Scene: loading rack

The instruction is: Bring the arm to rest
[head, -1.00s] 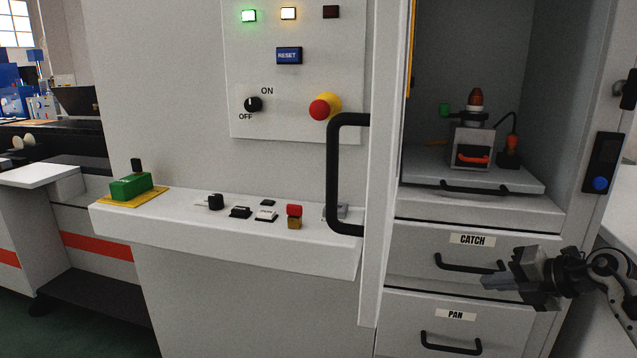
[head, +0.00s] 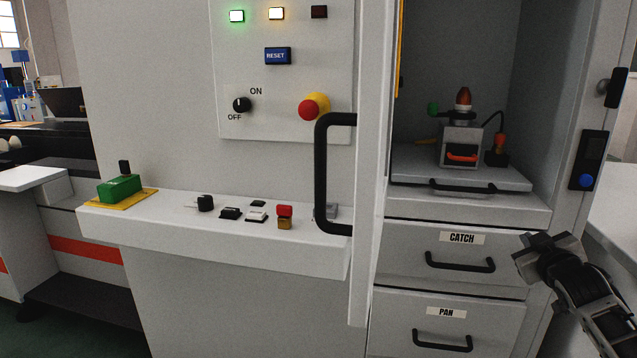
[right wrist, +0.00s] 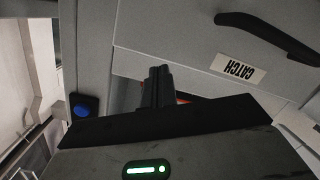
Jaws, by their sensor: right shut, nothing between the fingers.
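My right gripper (head: 540,256) is in front of the cabinet's right edge, to the right of the CATCH drawer handle (head: 460,263) and apart from it. Its fingers are shut and empty. In the right wrist view the closed fingers (right wrist: 158,88) show in the middle, with the CATCH drawer (right wrist: 190,45) beyond, its label upside down. My left gripper is not in view.
The cabinet's upper bay is open, with a device (head: 463,146) on a pull-out shelf (head: 420,180). The PAN drawer (head: 400,325) is below. The open door has a large black handle (head: 323,180). A ledge (head: 240,232) holds several small items.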

